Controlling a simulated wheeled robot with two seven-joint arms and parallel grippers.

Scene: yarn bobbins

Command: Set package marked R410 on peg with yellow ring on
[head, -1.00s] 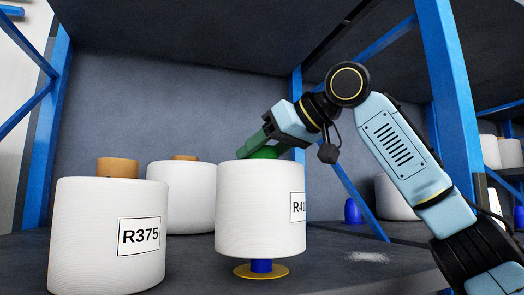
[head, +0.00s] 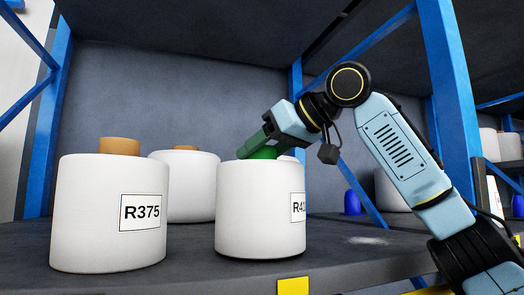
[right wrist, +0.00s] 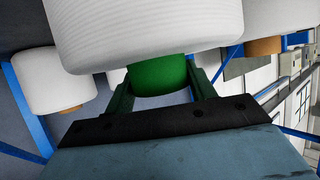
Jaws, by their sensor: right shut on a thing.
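My right gripper (head: 264,147) is shut on the green core top of a white package (head: 255,215). Its label shows "R41" with the rest curving out of sight. The package hangs upright near the front of the shelf, its lower end below the gripper. In the right wrist view the fingers (right wrist: 160,92) sit on both sides of the green core (right wrist: 158,76), under the white package (right wrist: 150,30). No peg or yellow ring shows now around the package's foot; whatever is behind it is hidden. My left gripper is not in view.
A white package marked R375 (head: 108,225) with a brown core stands close on the left. Another white package (head: 190,190) stands behind. A grey shelf (head: 200,275) has a yellow tag (head: 293,286) on its front edge. Blue posts (head: 455,100) frame it.

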